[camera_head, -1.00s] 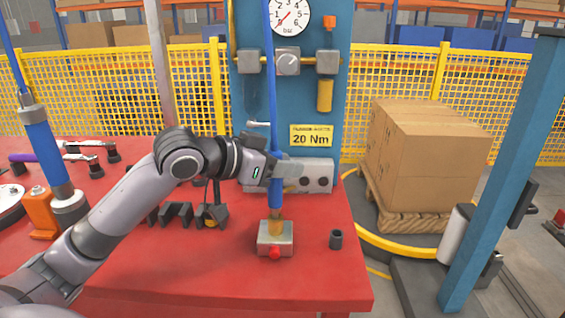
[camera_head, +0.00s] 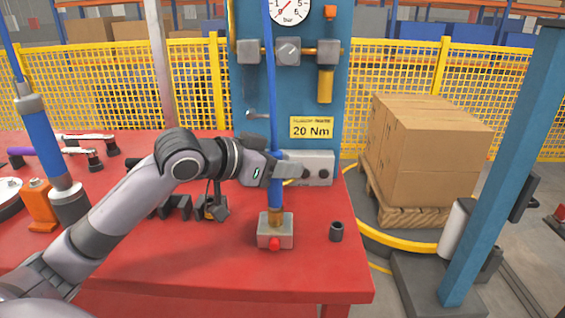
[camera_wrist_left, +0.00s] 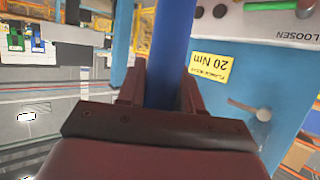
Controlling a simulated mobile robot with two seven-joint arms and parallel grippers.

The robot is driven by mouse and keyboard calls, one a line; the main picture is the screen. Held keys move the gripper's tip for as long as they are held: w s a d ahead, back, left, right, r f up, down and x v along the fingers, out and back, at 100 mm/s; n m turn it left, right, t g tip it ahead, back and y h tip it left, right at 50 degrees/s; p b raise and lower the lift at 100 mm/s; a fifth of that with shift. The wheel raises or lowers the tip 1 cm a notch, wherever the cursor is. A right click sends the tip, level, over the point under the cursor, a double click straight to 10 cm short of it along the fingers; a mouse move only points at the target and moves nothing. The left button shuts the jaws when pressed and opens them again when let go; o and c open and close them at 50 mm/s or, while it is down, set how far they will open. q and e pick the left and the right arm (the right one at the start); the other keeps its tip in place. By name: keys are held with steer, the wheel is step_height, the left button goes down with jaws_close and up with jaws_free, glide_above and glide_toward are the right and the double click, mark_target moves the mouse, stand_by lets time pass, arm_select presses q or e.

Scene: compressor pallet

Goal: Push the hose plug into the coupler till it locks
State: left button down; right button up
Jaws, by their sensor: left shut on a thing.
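My left gripper (camera_head: 279,170) is shut on the blue hose (camera_head: 273,110), just above its plug end. In the left wrist view the blue hose (camera_wrist_left: 168,55) runs between the two fingers. The brass plug (camera_head: 276,217) points down, upright, and meets the top of the coupler, a grey block (camera_head: 275,234) with a red button (camera_head: 274,244) on its front. The block sits on the red table. I cannot tell from here how deep the plug is in the coupler. My right gripper is not in view.
A small dark socket (camera_head: 336,231) stands right of the coupler. A grey box (camera_head: 318,166) is behind the gripper. A blue and grey tool (camera_head: 45,150) hangs at the left over the red table (camera_head: 180,265). Boxes on a pallet (camera_head: 425,150) stand beyond the table.

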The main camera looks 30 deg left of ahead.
arm_select(q)
steer(key=shift+f, duration=0.15)
steer(key=c, duration=0.7)
jaws_free()
steer(key=shift+o, duration=0.2)
steer(key=shift+f, duration=0.1)
steer(key=shift+s, duration=0.1)
steer(key=v, duration=0.7)
steer(key=shift+b, duration=0.3)
steer(key=shift+s, duration=0.1)
